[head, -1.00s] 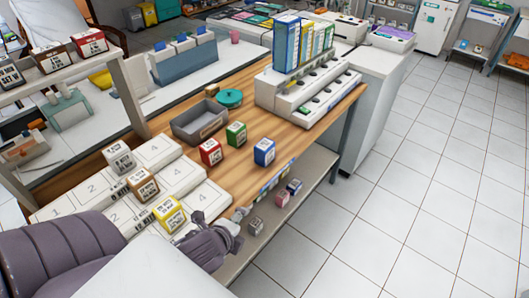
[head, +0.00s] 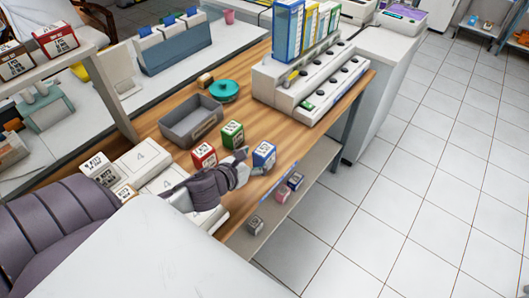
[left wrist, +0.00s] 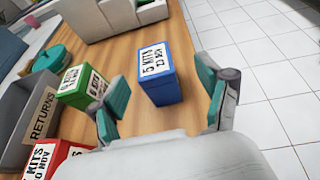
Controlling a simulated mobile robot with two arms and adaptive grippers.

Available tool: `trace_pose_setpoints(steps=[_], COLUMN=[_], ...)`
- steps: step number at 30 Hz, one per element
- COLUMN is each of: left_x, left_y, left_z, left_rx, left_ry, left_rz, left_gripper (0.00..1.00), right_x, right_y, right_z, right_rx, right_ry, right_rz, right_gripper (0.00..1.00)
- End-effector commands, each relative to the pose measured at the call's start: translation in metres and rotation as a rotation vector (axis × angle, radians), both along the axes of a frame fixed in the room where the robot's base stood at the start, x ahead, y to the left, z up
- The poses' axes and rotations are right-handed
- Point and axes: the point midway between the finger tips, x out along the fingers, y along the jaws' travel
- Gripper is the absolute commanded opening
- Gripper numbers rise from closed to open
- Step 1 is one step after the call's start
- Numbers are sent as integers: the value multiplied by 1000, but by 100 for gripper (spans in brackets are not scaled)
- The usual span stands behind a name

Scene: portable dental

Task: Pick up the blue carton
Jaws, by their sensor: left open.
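The blue carton (head: 264,153) stands upright on the wooden table near its right edge, with a white label reading "5 KITS" on top. In the left wrist view the blue carton (left wrist: 160,82) stands ahead, between the two teal finger pads and a little beyond their tips. My left gripper (head: 251,164) is open and empty beside the carton; it also shows in the left wrist view (left wrist: 163,105). My right gripper is not in view.
A green carton (head: 232,134) and a red carton (head: 204,156) stand just left of the blue one. A grey returns bin (head: 191,122) and a white stepped rack (head: 310,84) sit farther back. Small boxes lie on the lower shelf (head: 270,212).

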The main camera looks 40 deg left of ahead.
Motion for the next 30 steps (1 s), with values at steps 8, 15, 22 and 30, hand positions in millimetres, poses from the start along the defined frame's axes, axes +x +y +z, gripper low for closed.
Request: trace_pose_setpoints(steps=[8, 15, 22, 30], left_x=[27, 53, 73, 73], left_y=[0, 3, 2, 2], left_z=[-11, -21, -32, -33], left_rx=[-2, -4, -2, -1], left_ry=[0, 0, 1, 1], left_rz=[1, 5, 1, 0], left_gripper=[77, 77, 77, 70], right_x=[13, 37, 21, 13], right_y=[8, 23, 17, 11], right_z=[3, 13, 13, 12], right_rx=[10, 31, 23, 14], right_ry=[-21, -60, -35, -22], right_rz=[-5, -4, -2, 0], right_gripper=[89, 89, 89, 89])
